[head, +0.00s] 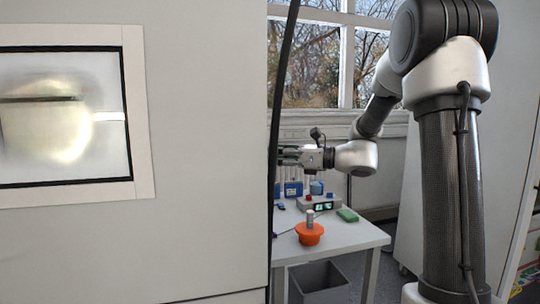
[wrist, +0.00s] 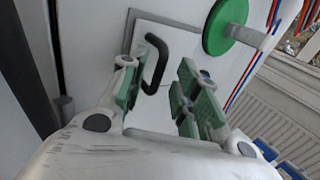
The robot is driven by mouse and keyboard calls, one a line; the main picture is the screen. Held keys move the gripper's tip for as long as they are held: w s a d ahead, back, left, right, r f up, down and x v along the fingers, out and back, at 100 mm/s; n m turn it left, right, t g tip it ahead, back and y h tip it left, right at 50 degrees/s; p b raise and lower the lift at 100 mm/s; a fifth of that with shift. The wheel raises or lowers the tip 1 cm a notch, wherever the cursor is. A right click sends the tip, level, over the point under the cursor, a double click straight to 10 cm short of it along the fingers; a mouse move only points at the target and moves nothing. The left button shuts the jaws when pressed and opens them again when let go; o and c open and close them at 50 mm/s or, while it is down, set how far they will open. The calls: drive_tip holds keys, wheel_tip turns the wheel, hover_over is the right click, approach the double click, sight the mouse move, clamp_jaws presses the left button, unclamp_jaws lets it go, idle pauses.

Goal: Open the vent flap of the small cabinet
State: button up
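In the wrist view a pale square panel, seemingly the vent flap (wrist: 180,48), sits on a white cabinet face (wrist: 87,30) and carries a black bar handle (wrist: 156,65). I cannot tell whether the flap is fully flush. My gripper (wrist: 157,88) is open, its green-padded fingers spread on either side of the handle's lower part. Nothing is held, and contact with the handle is not clear. In the head view my gripper (head: 284,157) points left, and its tips are partly hidden by the edge of a large white cabinet (head: 205,120). The flap is hidden there.
A green disc (wrist: 225,25) sticks out beside the panel at upper right in the wrist view.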

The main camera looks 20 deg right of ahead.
drive_tip(key=shift+x, duration=0.9)
clamp_jaws()
